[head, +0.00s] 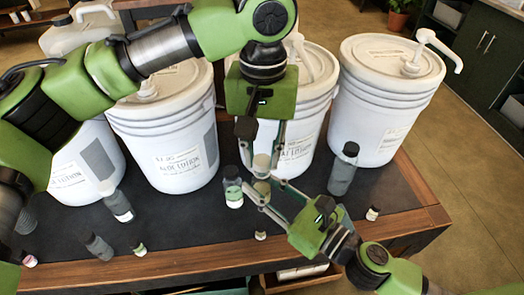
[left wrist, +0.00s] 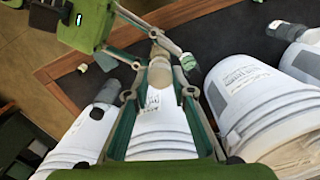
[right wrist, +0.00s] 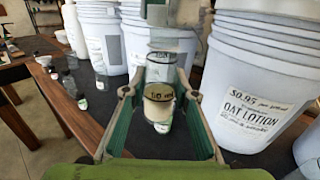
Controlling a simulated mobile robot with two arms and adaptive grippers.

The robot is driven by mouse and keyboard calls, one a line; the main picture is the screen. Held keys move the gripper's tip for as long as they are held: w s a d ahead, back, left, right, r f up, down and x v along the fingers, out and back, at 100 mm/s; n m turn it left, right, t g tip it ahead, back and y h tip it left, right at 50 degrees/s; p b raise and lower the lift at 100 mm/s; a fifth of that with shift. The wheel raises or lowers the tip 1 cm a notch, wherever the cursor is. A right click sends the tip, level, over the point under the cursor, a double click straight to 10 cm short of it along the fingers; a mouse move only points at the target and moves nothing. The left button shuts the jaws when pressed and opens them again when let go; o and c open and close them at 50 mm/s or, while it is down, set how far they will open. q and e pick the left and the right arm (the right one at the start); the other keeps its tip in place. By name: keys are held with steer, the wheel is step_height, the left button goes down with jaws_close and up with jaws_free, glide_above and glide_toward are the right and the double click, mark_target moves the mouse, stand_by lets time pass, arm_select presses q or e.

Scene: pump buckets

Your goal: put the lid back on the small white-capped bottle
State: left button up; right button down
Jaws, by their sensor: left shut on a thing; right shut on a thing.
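My left gripper (head: 262,160) reaches down from above and is shut on the pale lid (head: 262,163). The pale piece also shows between its fingers in the left wrist view (left wrist: 160,76). My right gripper (head: 268,188) comes in from the lower right, close below it, and is shut on the small bottle (right wrist: 158,106), which has a cream-coloured lower part and dark print. The lid and the bottle are close together, roughly in line. The fingers cover much of both, so I cannot tell whether they touch or the lid is seated.
Large white lotion buckets (head: 165,140) with pumps stand along the back of the dark table (head: 190,225). A grey bottle (head: 343,170) stands at right. A green-and-white bottle (head: 233,192) stands just left of the grippers. Several small bottles stand at front left.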

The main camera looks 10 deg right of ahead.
arm_select(q)
steer(key=shift+f, duration=0.55)
